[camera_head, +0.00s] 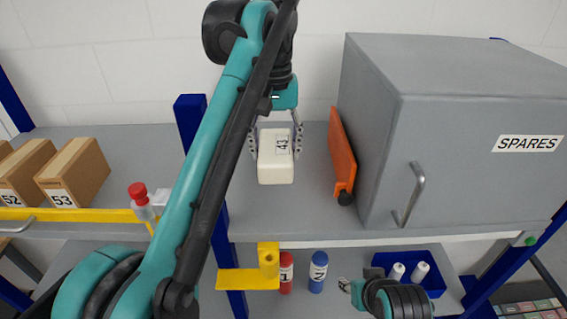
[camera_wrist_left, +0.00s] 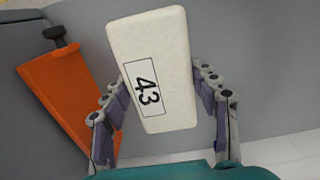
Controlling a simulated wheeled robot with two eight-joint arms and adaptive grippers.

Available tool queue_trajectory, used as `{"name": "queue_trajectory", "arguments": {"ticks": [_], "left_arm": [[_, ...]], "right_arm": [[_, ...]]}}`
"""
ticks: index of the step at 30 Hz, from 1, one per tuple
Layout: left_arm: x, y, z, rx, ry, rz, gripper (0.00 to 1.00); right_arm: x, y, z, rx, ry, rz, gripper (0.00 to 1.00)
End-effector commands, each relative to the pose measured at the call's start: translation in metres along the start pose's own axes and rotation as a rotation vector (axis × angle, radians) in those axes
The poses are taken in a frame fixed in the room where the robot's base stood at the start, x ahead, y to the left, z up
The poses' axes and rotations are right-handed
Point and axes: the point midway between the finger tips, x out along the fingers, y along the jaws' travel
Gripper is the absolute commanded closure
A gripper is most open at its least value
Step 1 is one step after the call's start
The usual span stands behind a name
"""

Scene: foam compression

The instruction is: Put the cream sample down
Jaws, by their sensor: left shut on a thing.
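The cream sample (camera_head: 276,168) is a pale block with a label reading 43. It is between the fingers of my left gripper (camera_head: 277,143), which is shut on it, over the grey upper shelf. I cannot tell whether its underside touches the shelf. In the left wrist view the sample (camera_wrist_left: 155,70) shows tilted, with the left gripper's fingers (camera_wrist_left: 165,108) on both sides of it. My right gripper (camera_head: 352,290) shows low in the head view, near the lower shelf; its fingers are too small to read.
A grey SPARES cabinet (camera_head: 450,150) stands right of the sample, with an orange piece (camera_head: 341,155) against its side. Boxes 52 (camera_head: 30,170) and 53 (camera_head: 72,173) are at left. A red-capped bottle (camera_head: 141,203) stands near the yellow rail (camera_head: 75,214). Shelf (camera_head: 310,210) is clear in front.

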Motion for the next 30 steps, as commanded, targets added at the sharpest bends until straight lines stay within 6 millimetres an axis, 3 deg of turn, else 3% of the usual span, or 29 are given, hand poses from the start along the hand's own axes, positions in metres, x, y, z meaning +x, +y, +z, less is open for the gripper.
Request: {"name": "queue_trajectory", "arguments": {"ticks": [4,18,29,30], "left_arm": [[0.027,0.0,0.0,0.0,0.0,0.0,0.56],[0.08,0.0,0.001,0.0,0.0,0.0,0.56],[0.085,0.0,0.0,0.0,0.0,0.0,0.56],[0.085,0.0,0.0,0.0,0.0,0.0,0.35]], "right_arm": [[0.001,0.0,0.001,0.0,0.0,0.0,0.6],[-0.002,0.0,-0.002,0.0,0.0,0.0,0.6],[-0.001,0.0,-0.001,0.0,0.0,0.0,0.6],[-0.001,0.0,-0.001,0.0,0.0,0.0,0.6]]}}
